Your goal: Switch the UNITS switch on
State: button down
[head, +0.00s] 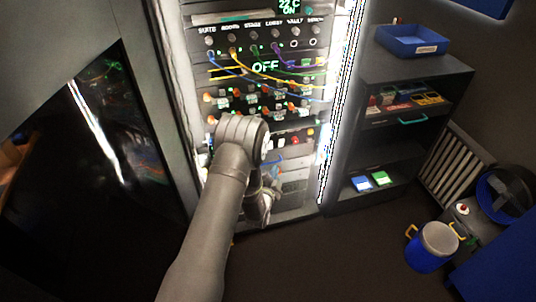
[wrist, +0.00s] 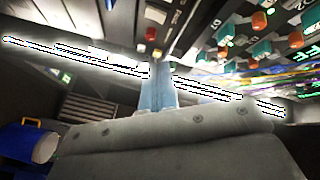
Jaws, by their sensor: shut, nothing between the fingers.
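The rack panel (head: 227,73) stands upright in the head view, with rows of small switches and knobs. No UNITS label is readable in either view, so I cannot tell which control is the UNITS switch. Teal blocks with orange-red knobs (wrist: 260,20) show at the upper right of the wrist view. My gripper (wrist: 155,85) is shut and empty in the wrist view, its pale blue fingers pointing toward a dark panel section with a red button (wrist: 150,34). In the head view my arm hides part of the lower rack.
Patch cables (head: 285,75) hang across the upper rack, beside a display reading OFF (head: 265,67). A dark shelf (head: 400,150) with a blue tray (head: 412,40) stands to the right. A blue bucket (head: 432,250) stands on the floor at the lower right.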

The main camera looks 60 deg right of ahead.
jog(key=w+a+f+m+g, duration=0.2)
jog(key=w+m+g, duration=0.2)
jog(key=w+m, duration=0.2)
jog(key=shift+f+m, duration=0.15)
jog(key=shift+m, duration=0.85)
send_near(272, 148)
jog(key=s+d, duration=0.3)
jog(key=shift+w+d+f, duration=0.2)
jog(key=shift+w+d, duration=1.2)
jog(key=shift+d, duration=0.1)
